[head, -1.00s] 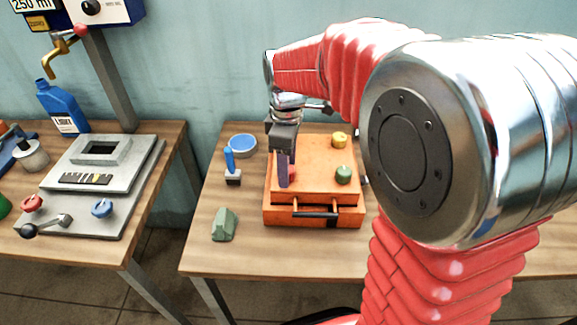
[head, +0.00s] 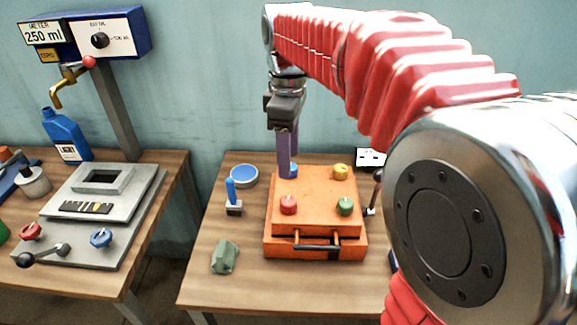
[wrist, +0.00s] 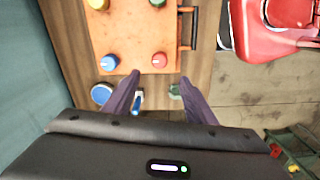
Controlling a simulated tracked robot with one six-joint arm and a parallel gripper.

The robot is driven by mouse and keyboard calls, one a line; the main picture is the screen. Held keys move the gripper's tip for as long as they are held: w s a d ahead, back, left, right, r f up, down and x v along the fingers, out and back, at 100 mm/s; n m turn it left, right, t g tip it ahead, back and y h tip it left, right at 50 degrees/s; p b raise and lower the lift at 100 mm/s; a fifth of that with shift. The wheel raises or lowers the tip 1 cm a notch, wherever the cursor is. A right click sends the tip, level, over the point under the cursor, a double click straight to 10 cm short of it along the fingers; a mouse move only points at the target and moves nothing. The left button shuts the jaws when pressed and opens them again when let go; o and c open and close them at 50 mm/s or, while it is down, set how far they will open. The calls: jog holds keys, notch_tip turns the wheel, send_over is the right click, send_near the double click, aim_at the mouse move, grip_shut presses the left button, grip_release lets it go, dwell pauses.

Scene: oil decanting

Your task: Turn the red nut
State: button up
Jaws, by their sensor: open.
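The red nut (head: 288,205) sits on the front left of the orange box's top. In the wrist view the red nut (wrist: 160,60) shows just beyond the gap between my fingertips. My gripper (head: 287,174) points down above the back left of the box, behind the red nut and higher than it. Its two purple fingers (wrist: 158,82) are apart with nothing between them. A blue nut (wrist: 110,62) lies near the left fingertip in the wrist view and is partly hidden by the fingers in the head view.
The orange box (head: 316,215) also bears a yellow nut (head: 340,172) and a green nut (head: 345,206). A blue-handled tool (head: 231,192), a blue-topped round dish (head: 243,176) and a green block (head: 225,257) stand to its left. Another red knob (head: 29,231) is on the left table's panel.

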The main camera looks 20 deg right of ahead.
jog(key=shift+r, duration=0.15)
jog(key=s+f+m+t, duration=0.2)
jog(key=s+m, duration=0.4)
jog(key=s, duration=0.3)
jog(key=s+f+m+t, duration=0.3)
jog(key=s+m, duration=0.3)
jog(key=s, duration=0.3)
jog(key=shift+d+f+t, duration=0.3)
jog(key=shift+d+f, duration=0.05)
jog(key=shift+f, duration=0.55)
jog(key=shift+c, duration=0.6)
